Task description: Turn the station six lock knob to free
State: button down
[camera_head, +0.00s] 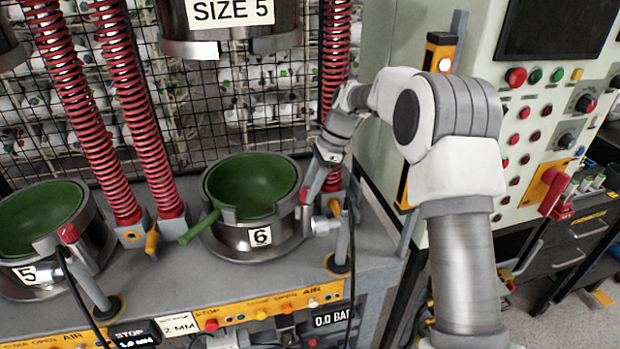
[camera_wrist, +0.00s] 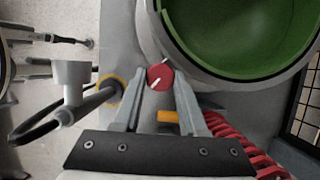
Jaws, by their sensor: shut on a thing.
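The station six mould (camera_head: 251,215) is a steel ring with a green bowl, marked 6, in the middle of the head view. Its red lock knob (camera_wrist: 160,77) shows in the wrist view beside the ring, with a white pointer line slanting from lower left to upper right. My gripper (camera_wrist: 160,90) is shut on the knob, a finger on each side of it. In the head view my gripper (camera_head: 310,190) reaches down at the right side of the station six ring and mostly hides the knob. The free and locked marks cannot be read.
Station five (camera_head: 30,275) stands at the left with its own red knob (camera_head: 68,234). Red springs (camera_head: 140,120) rise behind the moulds. A grey post (camera_head: 341,240) stands right of station six. A control cabinet (camera_head: 480,150) is at the right.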

jog(key=shift+n+g+p, duration=0.3)
jog(key=shift+n+p, duration=0.35)
jog(key=shift+n, duration=0.25)
jog(key=shift+c, duration=2.2)
grip_release()
jog(key=shift+r, duration=0.1)
jog(key=shift+w, duration=0.1)
